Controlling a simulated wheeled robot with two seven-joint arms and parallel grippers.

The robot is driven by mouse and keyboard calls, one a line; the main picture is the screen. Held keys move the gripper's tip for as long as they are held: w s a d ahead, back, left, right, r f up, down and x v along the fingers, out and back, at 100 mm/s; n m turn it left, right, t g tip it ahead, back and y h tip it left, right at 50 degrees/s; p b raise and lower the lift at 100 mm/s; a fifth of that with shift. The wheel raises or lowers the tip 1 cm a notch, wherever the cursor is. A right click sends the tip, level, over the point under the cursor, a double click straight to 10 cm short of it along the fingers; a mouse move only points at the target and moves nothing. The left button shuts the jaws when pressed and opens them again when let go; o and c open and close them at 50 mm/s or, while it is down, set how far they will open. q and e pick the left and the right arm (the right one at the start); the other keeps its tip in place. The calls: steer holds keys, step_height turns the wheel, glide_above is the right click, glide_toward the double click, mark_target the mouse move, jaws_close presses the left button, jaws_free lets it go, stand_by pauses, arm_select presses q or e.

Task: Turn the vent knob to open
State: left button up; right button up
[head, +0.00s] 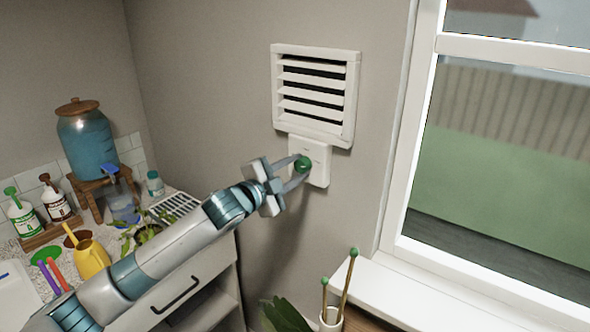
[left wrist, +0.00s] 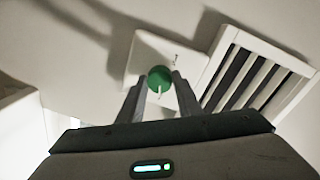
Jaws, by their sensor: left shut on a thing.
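The green vent knob (head: 303,164) sits on a white wall plate (head: 320,172) just below the white slatted vent (head: 316,92). Dark gaps show between the vent's slats. My left gripper (head: 300,168) reaches in from the left and is shut on the knob, a finger on either side. In the left wrist view the knob (left wrist: 159,78) lies between the two grey fingertips, and a pale pointer mark shows on its face. The marks on the plate are too small to read. My right gripper is not in view.
A counter at the left holds a water dispenser (head: 87,140), bottles, a yellow watering can (head: 92,258) and a plant. A window (head: 500,150) with a white sill (head: 420,295) is at the right. A pot with green-tipped stakes (head: 332,318) stands below. The wall around the plate is clear.

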arm_select(q)
steer(key=o, duration=1)
steer(key=shift+o, duration=0.2)
steer(key=shift+s, duration=0.1)
steer(key=shift+s+a+f+b, duration=0.1)
steer(key=shift+s+a+b, duration=0.2)
steer(key=shift+s+a, duration=0.15)
steer(key=f+b+v, duration=0.1)
steer(key=b+v, duration=0.4)
steer(key=v, duration=1.1)
steer(key=shift+r, duration=0.45)
